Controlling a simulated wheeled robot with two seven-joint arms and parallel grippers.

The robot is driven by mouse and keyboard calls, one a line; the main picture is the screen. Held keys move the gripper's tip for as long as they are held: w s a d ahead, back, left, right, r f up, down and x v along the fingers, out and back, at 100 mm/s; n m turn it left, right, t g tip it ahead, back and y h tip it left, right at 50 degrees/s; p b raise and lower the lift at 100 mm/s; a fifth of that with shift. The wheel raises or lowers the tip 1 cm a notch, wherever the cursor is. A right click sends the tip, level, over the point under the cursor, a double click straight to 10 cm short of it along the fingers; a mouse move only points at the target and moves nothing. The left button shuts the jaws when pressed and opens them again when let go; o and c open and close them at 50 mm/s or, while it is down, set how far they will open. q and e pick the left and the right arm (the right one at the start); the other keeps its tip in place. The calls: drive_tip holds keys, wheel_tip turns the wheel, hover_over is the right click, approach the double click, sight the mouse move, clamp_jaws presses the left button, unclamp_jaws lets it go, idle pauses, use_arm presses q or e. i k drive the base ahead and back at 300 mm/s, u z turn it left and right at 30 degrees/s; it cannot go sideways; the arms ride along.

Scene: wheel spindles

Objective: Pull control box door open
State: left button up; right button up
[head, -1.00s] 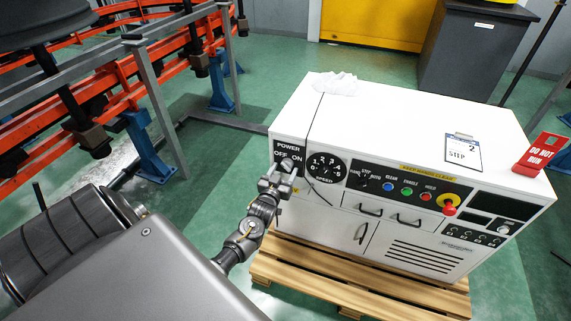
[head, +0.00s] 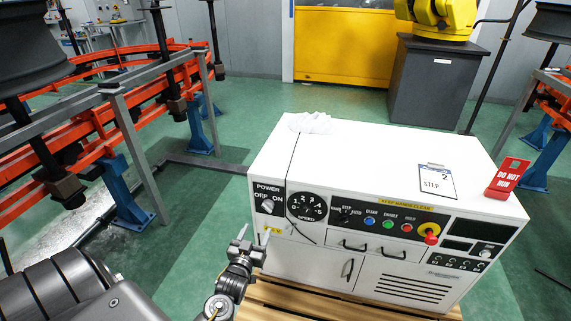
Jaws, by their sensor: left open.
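The white control box (head: 385,150) stands on a wooden pallet in the head view, with its front panel facing me. Its lower door (head: 335,268) has a dark, slightly slanted vertical handle (head: 347,268) and looks shut. Two drawers with dark handles (head: 354,246) sit above it. My left gripper (head: 243,243) is open and empty, in front of the box's lower left front corner, left of the door handle and apart from it. My right gripper is not in view.
The wooden pallet (head: 290,302) sticks out below the box. A clipboard (head: 437,181), a red sign (head: 508,176) and a white cloth (head: 311,122) lie or stand on top. Orange rails (head: 95,85) run along the left. Green floor (head: 225,135) is clear behind the box.

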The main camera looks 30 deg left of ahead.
sight(337, 269)
drive_tip(key=k, duration=1)
